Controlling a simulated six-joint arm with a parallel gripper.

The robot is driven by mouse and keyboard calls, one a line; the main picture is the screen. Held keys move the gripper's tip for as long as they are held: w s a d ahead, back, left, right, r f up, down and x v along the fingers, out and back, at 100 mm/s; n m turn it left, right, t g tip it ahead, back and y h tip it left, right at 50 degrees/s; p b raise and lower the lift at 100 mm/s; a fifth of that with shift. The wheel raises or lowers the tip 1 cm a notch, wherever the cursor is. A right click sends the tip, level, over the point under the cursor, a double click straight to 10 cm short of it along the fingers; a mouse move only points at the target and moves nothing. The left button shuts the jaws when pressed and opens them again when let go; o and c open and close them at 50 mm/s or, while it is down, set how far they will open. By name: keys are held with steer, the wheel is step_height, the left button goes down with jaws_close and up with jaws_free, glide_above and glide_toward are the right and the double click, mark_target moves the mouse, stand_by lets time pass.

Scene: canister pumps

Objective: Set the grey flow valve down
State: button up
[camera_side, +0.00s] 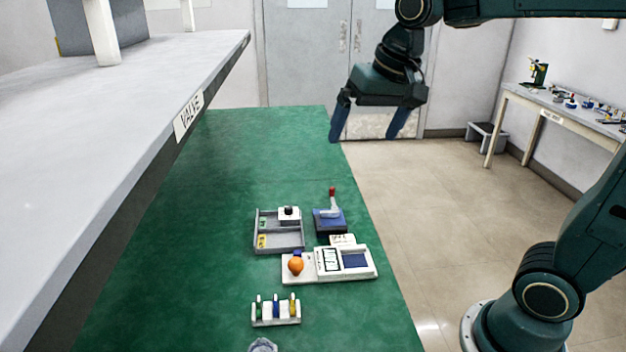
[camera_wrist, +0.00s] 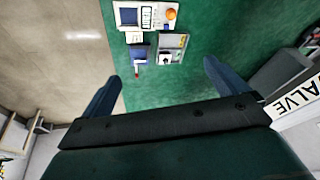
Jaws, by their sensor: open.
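My gripper (camera_side: 368,138) hangs high over the far right edge of the green bench, fingers wide apart and pointing down. Nothing is between the fingers. In the wrist view my gripper (camera_wrist: 158,90) also shows empty, with its fingers at either side. I cannot tell for sure which thing is the grey flow valve. A small pale grey object (camera_side: 263,345), partly cut off by the bottom edge of the side view, lies on the bench. A blue block with a grey, red-tipped lever (camera_side: 330,218) stands mid-bench, well below my gripper.
A grey tray (camera_side: 258,247) with small parts sits left of the blue block. A white panel (camera_side: 365,268) with an orange ball (camera_side: 296,265) and a small rack (camera_side: 276,322) are nearer. A raised shelf labelled VALVE (camera_side: 188,115) borders the left. The far bench is clear.

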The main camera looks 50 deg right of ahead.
steer(key=s+a+f+n, duration=0.1)
steer(key=s+f+n, duration=0.1)
steer(key=s, duration=0.5)
steer(key=s+a+f+n+t, duration=0.1)
steer(key=s+f+n, duration=0.2)
steer(key=s, duration=0.5)
steer(key=shift+f+t, duration=0.15)
steer(key=shift+t, duration=0.15)
steer(key=shift+w, duration=0.1)
stand_by(0.4)
